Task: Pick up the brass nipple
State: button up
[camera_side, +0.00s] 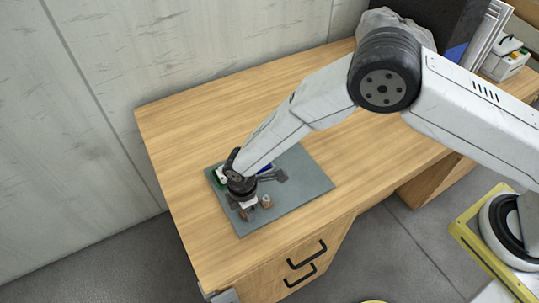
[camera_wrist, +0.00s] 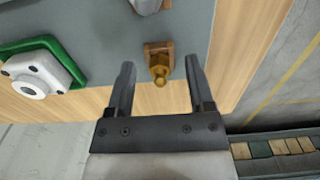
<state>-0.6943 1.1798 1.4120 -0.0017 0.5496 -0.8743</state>
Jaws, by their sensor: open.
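The brass nipple (camera_wrist: 160,73) is a small golden stepped piece in the wrist view. It sits at a copper-brown bracket (camera_wrist: 153,48) near the edge of the grey mat (camera_wrist: 105,22). My gripper (camera_wrist: 160,62) is open, with one dark finger on each side of the nipple and a visible gap to both. In the side view my gripper (camera_side: 246,204) is low over the mat's left part. I cannot make out the nipple there.
A white block in a green frame (camera_wrist: 58,47) lies left of the fingers in the wrist view. A small brownish piece (camera_side: 266,201) stands on the mat beside my gripper in the side view. The wooden desktop (camera_side: 190,120) behind the mat is clear.

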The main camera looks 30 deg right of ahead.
jog(key=shift+c, duration=0.2)
grip_shut()
jog(key=shift+r, duration=0.1)
jog(key=shift+r, duration=0.8)
jog(key=s+d+r, duration=0.7)
jog(key=s+r, duration=0.4)
jog(key=shift+s+d, duration=0.35)
jog(key=shift+s, duration=0.05)
